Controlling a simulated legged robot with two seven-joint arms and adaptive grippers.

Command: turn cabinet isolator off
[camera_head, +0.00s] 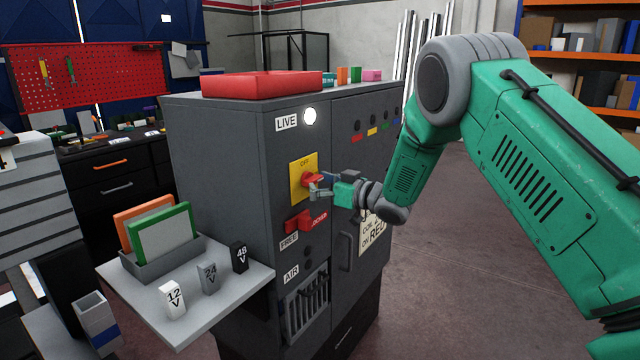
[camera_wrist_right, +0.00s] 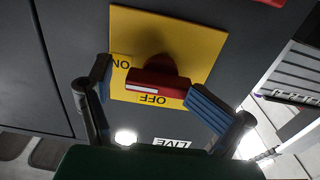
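The isolator is a red knob (camera_head: 308,179) on a yellow plate (camera_head: 297,170) on the front of the grey cabinet (camera_head: 215,150). OFF is printed at the plate's top. In the right wrist view, which is upside down, the knob (camera_wrist_right: 160,80) lies across the yellow plate (camera_wrist_right: 200,45), its white-striped end toward the ON mark. My right gripper (camera_head: 318,186) is at the knob. Its fingers (camera_wrist_right: 148,78) are apart, one on each side of the knob; I cannot tell whether they touch it. The LIVE lamp (camera_head: 310,116) glows white. My left gripper is out of view.
A red FREE/LOCKED lever (camera_head: 298,222) sits just below the plate. A shelf (camera_head: 225,297) with 12V, 24V and 48V blocks and a card holder juts out at the left. A red tray (camera_head: 262,84) lies on top of the cabinet. The floor at right is clear.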

